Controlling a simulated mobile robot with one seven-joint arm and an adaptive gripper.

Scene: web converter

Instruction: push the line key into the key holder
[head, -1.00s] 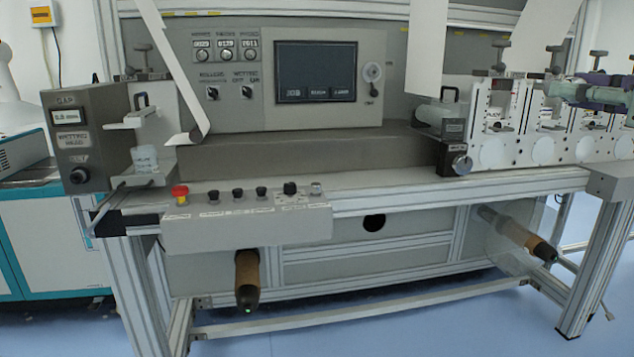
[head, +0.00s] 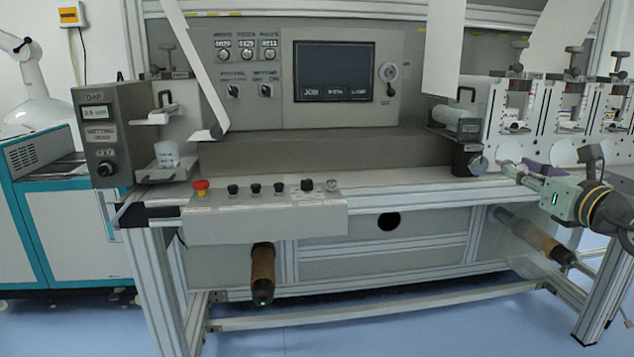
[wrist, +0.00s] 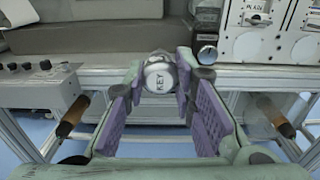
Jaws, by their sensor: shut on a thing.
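The line key (wrist: 158,77) is a pale round-headed piece marked KEY. In the wrist view it sits between the fingertips of my gripper (wrist: 156,84), which is shut on it with purple pads on either side. In the head view my gripper (head: 522,172) is at the right, in front of the bench edge and pointing left. The key is too small there to make out clearly. A pale round fitting (head: 388,72) is on the console panel, right of the screen, well up and left of my gripper. I cannot tell for sure whether it is the key holder.
A dark block with a round knob (head: 478,164) stands close by my gripper at the bench edge. A button box (head: 265,220) juts out at the front left. White web strips (head: 443,45) hang near the console.

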